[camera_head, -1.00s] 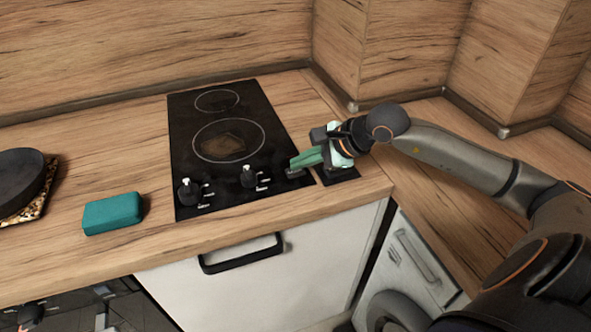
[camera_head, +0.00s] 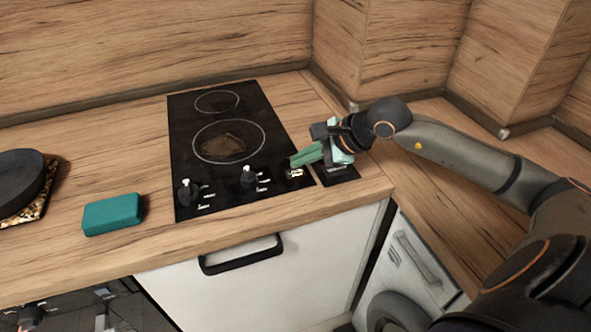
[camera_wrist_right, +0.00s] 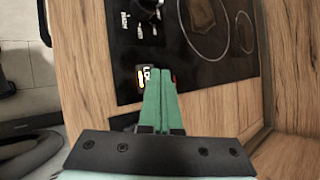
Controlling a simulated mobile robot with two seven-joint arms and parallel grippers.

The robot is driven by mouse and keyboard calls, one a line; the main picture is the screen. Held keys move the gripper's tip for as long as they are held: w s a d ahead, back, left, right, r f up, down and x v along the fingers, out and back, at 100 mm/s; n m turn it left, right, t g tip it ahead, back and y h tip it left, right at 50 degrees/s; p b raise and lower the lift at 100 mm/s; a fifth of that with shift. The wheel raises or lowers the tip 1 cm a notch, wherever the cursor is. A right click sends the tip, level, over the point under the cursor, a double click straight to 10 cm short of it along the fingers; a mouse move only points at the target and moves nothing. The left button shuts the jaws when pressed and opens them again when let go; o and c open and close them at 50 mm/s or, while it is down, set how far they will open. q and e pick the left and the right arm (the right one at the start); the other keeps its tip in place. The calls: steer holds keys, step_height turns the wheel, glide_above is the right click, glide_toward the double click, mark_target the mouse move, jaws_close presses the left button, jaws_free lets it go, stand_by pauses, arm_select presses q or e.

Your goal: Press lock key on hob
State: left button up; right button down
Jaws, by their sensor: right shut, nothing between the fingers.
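The black hob (camera_head: 185,130) is set in the wooden worktop. Its lock key (camera_head: 296,174) is at the front right corner and shows a bright white and orange mark. In the right wrist view the lit key (camera_wrist_right: 142,76) is just left of the fingertips. My right gripper (camera_head: 293,163) is shut and empty, its green fingers pointing at the hob just behind the key in the head view. The fingers also show in the right wrist view (camera_wrist_right: 157,73), with a small red glow at their right side. I cannot tell whether the tips touch the glass. My left gripper is not in view.
Two black knobs (camera_head: 188,192) (camera_head: 249,177) stand on the hob's front, left of my right gripper. A teal block (camera_head: 112,214) lies on the worktop left of the hob. A dark pan (camera_head: 20,180) is at the far left. Wooden walls rise behind and at the right.

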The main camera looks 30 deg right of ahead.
mark_target(301, 173)
steer(key=shift+r+p, duration=1.65)
steer(key=shift+r, duration=1.35)
